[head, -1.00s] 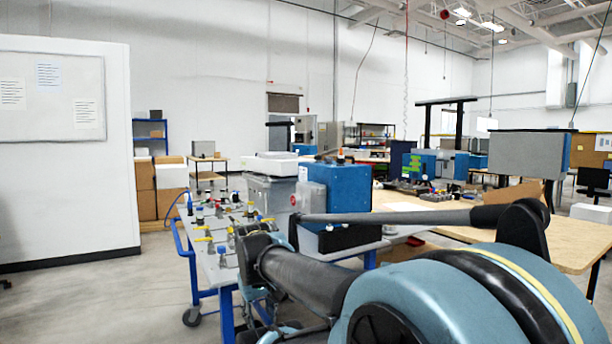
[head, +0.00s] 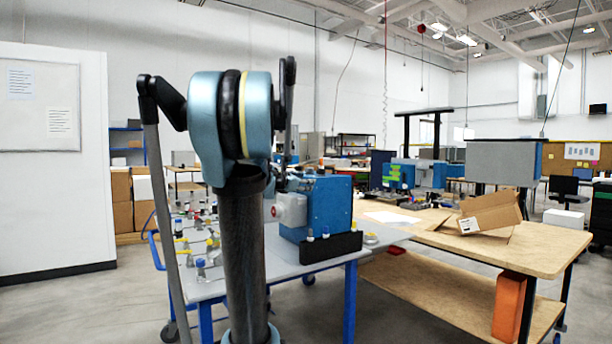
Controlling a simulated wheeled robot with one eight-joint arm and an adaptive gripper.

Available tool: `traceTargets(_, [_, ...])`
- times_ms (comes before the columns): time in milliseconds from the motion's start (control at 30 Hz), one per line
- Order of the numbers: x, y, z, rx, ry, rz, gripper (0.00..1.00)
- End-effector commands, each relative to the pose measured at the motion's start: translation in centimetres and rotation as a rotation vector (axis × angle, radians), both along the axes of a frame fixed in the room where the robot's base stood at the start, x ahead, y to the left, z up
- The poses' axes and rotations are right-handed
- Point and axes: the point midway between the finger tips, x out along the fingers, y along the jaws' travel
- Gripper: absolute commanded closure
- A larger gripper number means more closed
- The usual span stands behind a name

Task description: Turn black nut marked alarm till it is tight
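A blue analyser box (head: 327,207) stands on the grey cart top (head: 277,262). A light grey fitting with a red spot (head: 291,209) is on its left side, partly behind my arm. A black block (head: 330,249) runs along the box's lower front, with a few small fittings at its top edge. No nut marked alarm can be made out; the parts are too small or hidden. My arm stands upright in front of the cart's middle, its elbow high, hiding part of the cart. My gripper cannot be seen.
Several small valves and fittings with yellow and blue parts (head: 201,268) cover the cart's left side. A wooden table (head: 500,246) stands at the right, with an open cardboard box (head: 490,212) on it. Floor is clear at the left front, beside a white partition (head: 90,220).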

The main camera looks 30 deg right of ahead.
Motion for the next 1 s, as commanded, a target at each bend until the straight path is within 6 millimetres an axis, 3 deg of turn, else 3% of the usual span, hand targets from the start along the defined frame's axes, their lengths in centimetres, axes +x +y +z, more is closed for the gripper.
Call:
traceTargets(100, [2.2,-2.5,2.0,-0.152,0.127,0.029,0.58])
traceTargets(300, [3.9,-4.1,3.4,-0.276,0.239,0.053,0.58])
traceTargets(567, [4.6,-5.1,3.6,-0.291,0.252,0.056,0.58])
traceTargets(1000, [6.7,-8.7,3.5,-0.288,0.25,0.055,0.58])
